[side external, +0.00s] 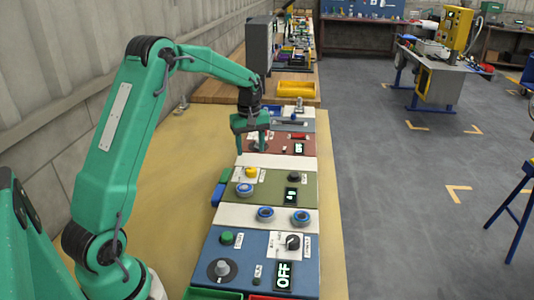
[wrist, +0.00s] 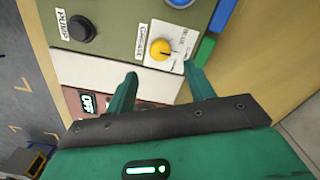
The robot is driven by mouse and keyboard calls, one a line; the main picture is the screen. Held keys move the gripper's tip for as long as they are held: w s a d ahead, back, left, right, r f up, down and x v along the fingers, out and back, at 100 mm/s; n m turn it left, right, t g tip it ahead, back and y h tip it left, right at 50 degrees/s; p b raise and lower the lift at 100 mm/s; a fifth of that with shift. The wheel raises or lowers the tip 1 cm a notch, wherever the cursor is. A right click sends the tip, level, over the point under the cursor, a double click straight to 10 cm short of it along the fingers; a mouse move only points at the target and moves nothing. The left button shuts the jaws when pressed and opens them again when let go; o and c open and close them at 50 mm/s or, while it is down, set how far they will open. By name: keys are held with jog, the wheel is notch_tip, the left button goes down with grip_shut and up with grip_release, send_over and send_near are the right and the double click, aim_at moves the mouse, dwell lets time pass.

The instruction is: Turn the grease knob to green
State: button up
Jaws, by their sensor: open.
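The yellow grease knob (wrist: 160,49) sits on a white plate on the olive panel in the wrist view. A label beside it appears to read GREASE; the small marks around the dial are too small to read surely, so its setting is unclear. The knob also shows in the side view (side external: 250,172) on the olive panel (side external: 270,190). My gripper (wrist: 161,74) is open and empty, its two fingers apart, with the knob just beyond the gap between the tips. In the side view my gripper (side external: 251,150) hangs above the red panel, behind the knob and apart from it.
A black PUMP knob (wrist: 82,29) and a display (side external: 291,195) share the olive panel. The red panel (side external: 292,143) lies behind, the blue panel (side external: 225,247) in front. The yellow tabletop (side external: 180,170) at left is clear.

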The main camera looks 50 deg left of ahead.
aim_at(251, 169)
jog(key=shift+f, duration=0.15)
jog(key=shift+f, duration=3.7)
jog(key=c, duration=1)
